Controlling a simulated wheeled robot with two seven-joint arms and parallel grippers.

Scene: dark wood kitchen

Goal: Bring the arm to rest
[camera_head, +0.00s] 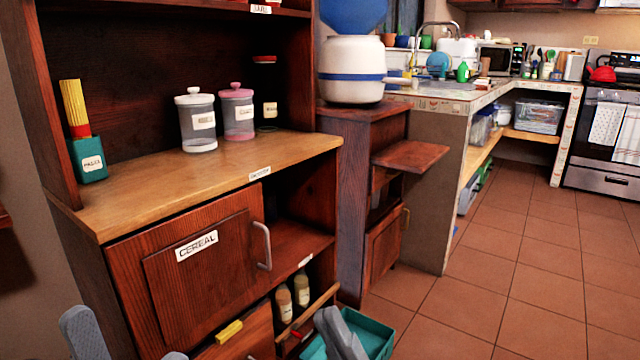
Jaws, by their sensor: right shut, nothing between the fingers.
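My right gripper (333,316) shows at the bottom middle of the head view. Its grey fingers are together with nothing between them. It appears in front of a teal bin (372,332), apart from the cabinet's wooden door. My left gripper (125,336) is at the bottom left edge. Two grey finger parts show there with a wide gap and nothing seen between them. Most of the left gripper and both arms are cut off by the frame.
A wooden cabinet with a closed CEREAL door (205,265) stands close ahead. Its counter (150,195) holds jars (197,125) and a teal pasta holder (88,160). Bottles (284,303) stand on a lower shelf. A water dispenser (352,70) stands beyond. Tiled floor (520,270) is clear at right.

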